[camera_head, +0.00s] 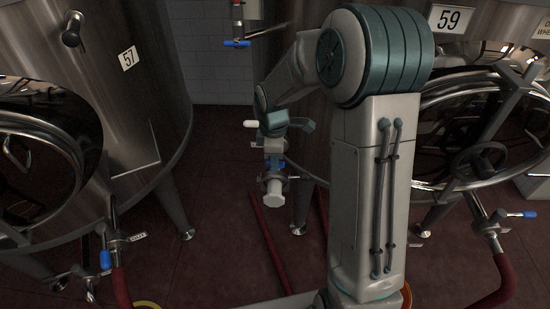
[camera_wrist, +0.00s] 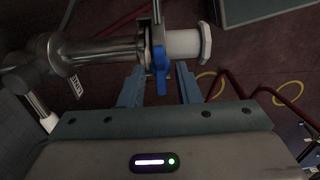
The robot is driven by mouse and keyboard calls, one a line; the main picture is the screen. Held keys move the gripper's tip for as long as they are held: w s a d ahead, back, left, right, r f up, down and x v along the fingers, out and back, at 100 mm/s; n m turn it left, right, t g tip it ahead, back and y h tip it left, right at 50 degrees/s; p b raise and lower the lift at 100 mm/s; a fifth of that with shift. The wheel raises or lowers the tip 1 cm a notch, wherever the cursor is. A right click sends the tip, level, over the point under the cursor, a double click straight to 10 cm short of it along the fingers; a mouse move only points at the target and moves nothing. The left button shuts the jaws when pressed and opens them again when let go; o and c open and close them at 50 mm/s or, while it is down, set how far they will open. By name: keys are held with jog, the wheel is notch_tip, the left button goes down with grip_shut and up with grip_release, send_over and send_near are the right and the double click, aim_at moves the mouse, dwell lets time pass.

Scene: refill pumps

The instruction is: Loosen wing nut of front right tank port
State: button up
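The port pipe (camera_wrist: 105,52) comes in from the left in the wrist view and ends in a white cap (camera_wrist: 185,44) with a hexagonal end. The blue wing nut (camera_wrist: 160,68) hangs from the clamp between pipe and cap. My gripper (camera_wrist: 158,75) is open, with one blue finger on each side of the wing nut and visible gaps beside it. I cannot tell its depth between the fingers. In the head view the white cap (camera_head: 273,191) shows below my wrist, and the fingertips are hard to make out there.
Tank 57 (camera_head: 130,100) stands left and tank 59 (camera_head: 450,50) right, each with a lower port and red hose. A red hose (camera_head: 268,245) lies on the dark red floor below the port. Yellow rings (camera_wrist: 288,95) lie at right in the wrist view.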

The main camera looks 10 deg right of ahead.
notch_tip(320, 180, up, 14)
jog(key=shift+p, duration=0.4)
dwell(0.3)
jog(key=shift+a+f, duration=0.1)
jog(key=s+d+r+m+t+p, duration=0.1)
jog(key=s+m, duration=0.6)
jog(key=s, duration=0.3)
jog(key=s+d+r+m+t+p, duration=0.1)
jog(key=s+m, duration=0.7)
jog(key=s, duration=0.3)
jog(key=shift+s+d+r+t+p, duration=0.15)
jog(key=shift+d+r+t+p, duration=0.15)
jog(key=shift+t+p, duration=0.1)
